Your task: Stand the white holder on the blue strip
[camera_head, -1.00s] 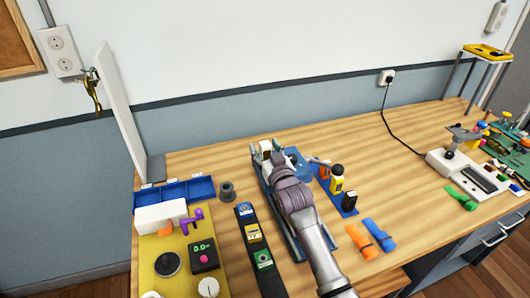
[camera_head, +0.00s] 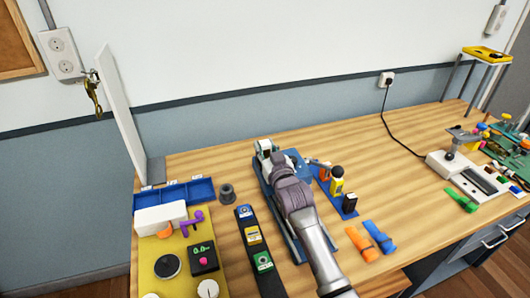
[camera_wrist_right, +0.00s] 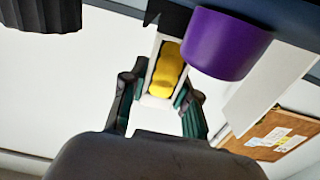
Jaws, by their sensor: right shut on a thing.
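My right gripper (camera_wrist_right: 160,100) is shut on the white holder (camera_wrist_right: 147,88), whose pale frame surrounds a yellow piece in the right wrist view. In the head view a small white part (camera_head: 264,145) shows at the far end of my right arm, but the fingers are mostly hidden by the wrist. The blue strip (camera_head: 349,211) lies on the table to the right of my right arm, with orange, yellow and black items standing on it. I cannot tell whether the holder touches anything below it. My left gripper is not in view.
A blue base (camera_head: 299,159) lies partly under my right arm. A dark strip (camera_head: 245,229) with coloured squares lies to its left. Orange (camera_head: 361,243) and blue (camera_head: 379,236) rolls lie in front of the blue strip. A purple object (camera_wrist_right: 228,45) is close to the holder.

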